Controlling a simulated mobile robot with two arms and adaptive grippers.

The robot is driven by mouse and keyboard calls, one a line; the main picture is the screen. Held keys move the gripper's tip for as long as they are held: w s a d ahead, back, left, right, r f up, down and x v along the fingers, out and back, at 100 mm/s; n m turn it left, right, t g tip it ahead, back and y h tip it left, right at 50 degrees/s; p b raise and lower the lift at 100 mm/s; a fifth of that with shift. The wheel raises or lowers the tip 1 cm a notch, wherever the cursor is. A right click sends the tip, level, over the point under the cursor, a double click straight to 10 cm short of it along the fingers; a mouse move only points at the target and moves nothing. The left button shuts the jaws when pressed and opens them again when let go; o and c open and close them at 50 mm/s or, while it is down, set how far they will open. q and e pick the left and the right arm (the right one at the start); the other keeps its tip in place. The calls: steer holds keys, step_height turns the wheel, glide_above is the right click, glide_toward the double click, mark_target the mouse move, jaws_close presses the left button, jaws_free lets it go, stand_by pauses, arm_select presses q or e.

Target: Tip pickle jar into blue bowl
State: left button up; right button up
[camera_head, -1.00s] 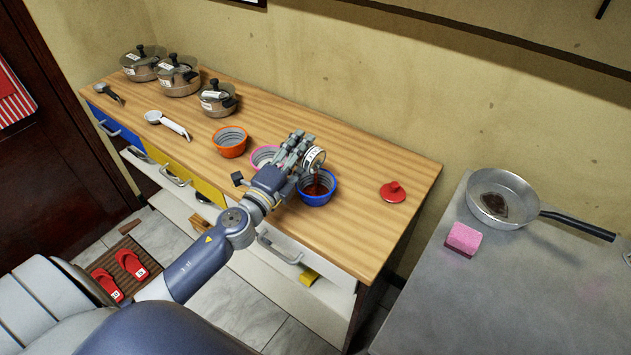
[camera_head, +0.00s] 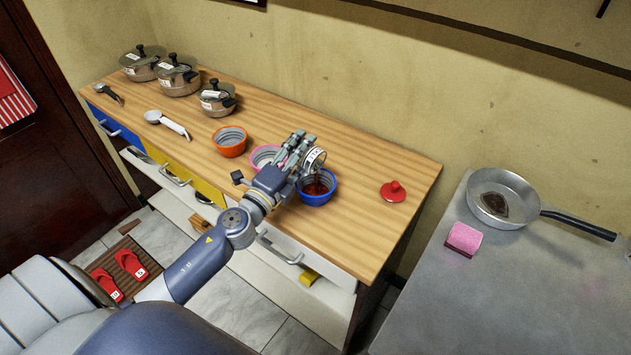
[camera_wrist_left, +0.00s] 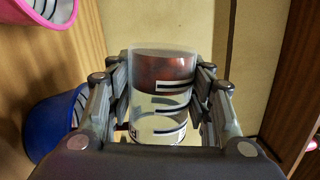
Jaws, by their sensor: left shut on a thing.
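My left gripper (camera_head: 298,158) is shut on the pickle jar (camera_head: 314,160), which is tilted over the blue bowl (camera_head: 318,199). Reddish-brown contents run from the jar's mouth down into the blue bowl. In the left wrist view the jar (camera_wrist_left: 160,95) is clear with a labelled band and dark red contents at its far end, held between both fingers. The blue bowl (camera_wrist_left: 45,130) shows at the left of that view. The gripper hides part of the jar in the head view. My right gripper is not in view.
A pink bowl (camera_head: 262,156) stands just left of the gripper, partly hidden. An orange bowl (camera_head: 230,146) is further left. A red lid (camera_head: 393,192) lies right of the blue bowl with clear counter around it. Lidded pots (camera_head: 178,80) stand at the back left.

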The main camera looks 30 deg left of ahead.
arm_select(q)
steer(key=shift+d+f+m+b, duration=0.15)
steer(key=shift+f+m+b, duration=0.05)
steer(key=shift+m+b, duration=0.3)
stand_by(1.2)
